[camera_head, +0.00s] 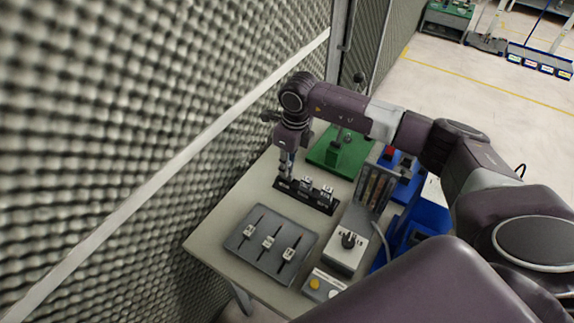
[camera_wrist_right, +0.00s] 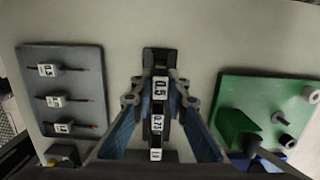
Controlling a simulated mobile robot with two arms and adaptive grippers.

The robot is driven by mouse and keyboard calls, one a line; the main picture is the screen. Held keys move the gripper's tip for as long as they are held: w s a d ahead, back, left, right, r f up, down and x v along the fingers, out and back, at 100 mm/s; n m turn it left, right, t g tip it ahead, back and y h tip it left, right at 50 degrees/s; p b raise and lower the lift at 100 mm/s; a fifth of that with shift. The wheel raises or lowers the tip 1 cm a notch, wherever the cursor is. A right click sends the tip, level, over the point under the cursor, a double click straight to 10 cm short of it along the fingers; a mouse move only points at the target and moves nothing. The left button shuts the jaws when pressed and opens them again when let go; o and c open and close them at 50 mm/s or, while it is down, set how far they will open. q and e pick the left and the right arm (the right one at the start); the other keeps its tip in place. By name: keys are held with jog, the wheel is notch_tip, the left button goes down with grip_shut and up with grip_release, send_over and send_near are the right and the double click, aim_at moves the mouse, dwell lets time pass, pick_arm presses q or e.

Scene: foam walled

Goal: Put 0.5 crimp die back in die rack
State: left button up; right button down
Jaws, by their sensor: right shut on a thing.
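The black die rack (camera_head: 318,202) lies on the table, and it also shows in the wrist view (camera_wrist_right: 158,52). My right gripper (camera_head: 286,172) points down over the rack's left end. In the wrist view its two blue-padded fingers (camera_wrist_right: 160,103) are shut on the 0.5 crimp die (camera_wrist_right: 160,88), a block with a white label. The die lines up with the rack, in a row with the dies marked 0.75 (camera_wrist_right: 158,123) and 1.0 (camera_wrist_right: 156,154). Whether it is fully seated cannot be told. The gripper mostly hides it in the head view. My left gripper is out of view.
A grey tray (camera_head: 240,239) with several labelled pieces lies in front of the rack. A green press base (camera_head: 352,160) stands behind it. A grey box with a black knob (camera_head: 347,240) and blue bins (camera_head: 432,214) are to the right. A foam wall borders the left.

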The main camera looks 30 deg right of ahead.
jog(key=shift+f, duration=0.2)
jog(key=shift+f+b, duration=0.35)
jog(key=shift+b, duration=0.1)
jog(key=shift+f+b, duration=0.7)
jog(key=shift+f, duration=0.1)
jog(key=c, duration=1.8)
grip_release()
jog(key=shift+r, duration=0.15)
jog(key=r, duration=0.4)
jog(key=s+r, duration=0.1)
jog(key=r, duration=0.6)
jog(key=shift+s+d+r, duration=0.15)
jog(key=shift+d+r, duration=0.2)
jog(key=shift+r, duration=0.05)
